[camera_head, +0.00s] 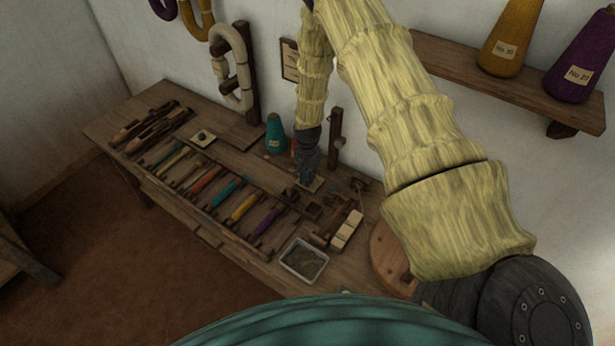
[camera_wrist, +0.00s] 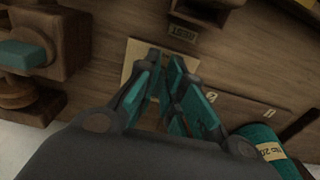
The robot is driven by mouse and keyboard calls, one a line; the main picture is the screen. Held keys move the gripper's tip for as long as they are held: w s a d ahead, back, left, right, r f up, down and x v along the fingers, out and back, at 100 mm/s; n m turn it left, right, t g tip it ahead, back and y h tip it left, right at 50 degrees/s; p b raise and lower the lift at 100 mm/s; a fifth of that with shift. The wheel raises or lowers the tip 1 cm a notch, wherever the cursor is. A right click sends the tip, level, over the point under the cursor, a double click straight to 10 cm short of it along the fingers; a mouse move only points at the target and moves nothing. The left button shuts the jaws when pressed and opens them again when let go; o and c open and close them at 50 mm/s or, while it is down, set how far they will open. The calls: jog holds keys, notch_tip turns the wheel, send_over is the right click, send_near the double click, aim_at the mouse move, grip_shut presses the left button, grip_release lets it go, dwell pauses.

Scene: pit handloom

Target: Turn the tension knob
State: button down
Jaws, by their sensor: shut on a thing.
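My gripper (camera_wrist: 166,68) has its teal fingertips close together over a small pale plate (camera_wrist: 133,62) on the wooden bench. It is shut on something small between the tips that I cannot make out. In the head view my gripper (camera_head: 306,178) points down at the bench, near its back edge. A teal bar-shaped piece (camera_wrist: 24,53) sits on a wooden block at the left of the wrist view, apart from the fingers. It may be the tension knob, but I cannot tell. A label reading "REST" (camera_wrist: 183,32) lies just beyond the fingertips.
A teal cone (camera_head: 276,136) stands close to my gripper, to the left. Several coloured bobbins (camera_head: 204,184) lie in a row on the bench. A white tray (camera_head: 303,260) and a round wooden disc (camera_head: 391,259) are nearer. A wall shelf (camera_head: 500,82) holds two cones.

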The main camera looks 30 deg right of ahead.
jog(key=shift+n, duration=0.3)
jog(key=n+b, duration=0.1)
jog(key=n, duration=0.1)
jog(key=n+b, duration=0.1)
jog(key=n, duration=0.1)
jog(key=shift+s+d+f+n, duration=0.1)
jog(key=shift+s+d+n, duration=0.1)
jog(key=shift+n, duration=0.1)
jog(key=n, duration=0.2)
jog(key=n+b, duration=0.1)
jog(key=n, duration=0.3)
jog(key=shift+s+d+n+b, duration=0.15)
jog(key=shift+d+n+b, duration=0.15)
jog(key=shift+b, duration=0.1)
jog(key=c, duration=1.5)
grip_release()
jog(key=shift+c, duration=0.2)
notch_tip(320, 180, up, 12)
